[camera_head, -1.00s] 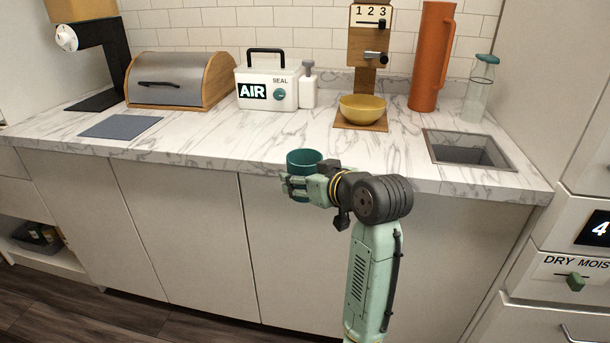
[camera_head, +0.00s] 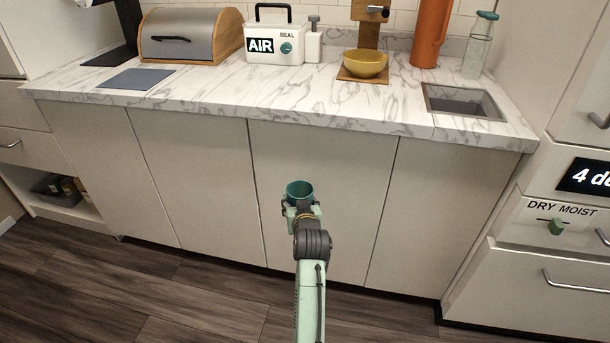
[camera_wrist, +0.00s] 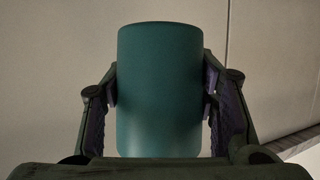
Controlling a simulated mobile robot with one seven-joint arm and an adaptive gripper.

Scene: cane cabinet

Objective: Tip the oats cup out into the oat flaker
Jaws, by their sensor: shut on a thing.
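A teal cup (camera_head: 300,189) is held upright in my gripper (camera_head: 299,208), in front of the cabinet doors and below the counter's front edge. In the wrist view the cup (camera_wrist: 159,90) stands between the two fingers, which press on its sides. Its contents cannot be made out. The oat flaker (camera_head: 370,35) is the wooden upright device at the back of the counter, its top cut off by the frame. A yellow bowl (camera_head: 365,64) sits on its base, under the crank.
The marble counter (camera_head: 260,95) has free room in front. On it stand a bread box (camera_head: 195,35), an AIR SEAL device (camera_head: 275,45), an orange jug (camera_head: 430,35) and a glass bottle (camera_head: 478,48). A square recess (camera_head: 462,103) lies at the right.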

